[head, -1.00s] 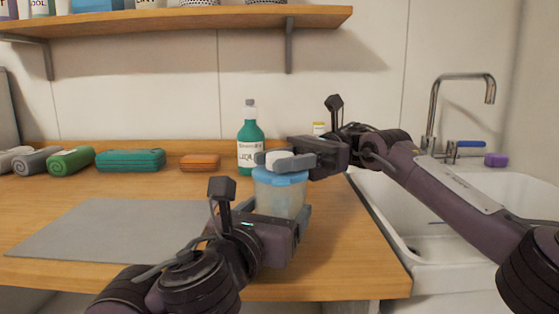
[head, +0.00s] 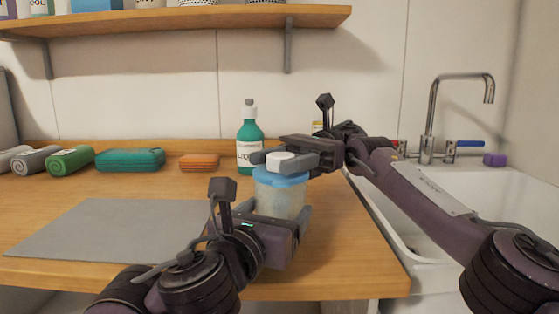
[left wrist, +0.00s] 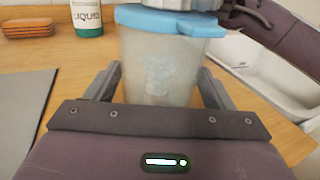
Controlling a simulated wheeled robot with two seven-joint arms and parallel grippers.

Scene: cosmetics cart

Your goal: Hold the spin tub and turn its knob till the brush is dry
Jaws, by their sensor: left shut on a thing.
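The spin tub (head: 279,198) is a clear, cloudy cup with a blue lid (head: 280,177) and a white knob (head: 281,162) on top. It stands upright near the counter's front right. My left gripper (head: 278,210) is shut on the tub's body, one finger on each side; the left wrist view also shows the tub (left wrist: 160,75) between the fingers. My right gripper (head: 285,160) is at the lid's top, its fingers on opposite sides of the knob; whether they press on it is unclear. A pale bluish shape shows on or through the tub wall; I cannot make out the brush.
A green bottle (head: 250,140) stands just behind the tub. An orange case (head: 199,162), a teal case (head: 130,160) and rolled towels (head: 71,160) line the back left. A grey mat (head: 110,232) lies at left. The sink (head: 450,190) is at right.

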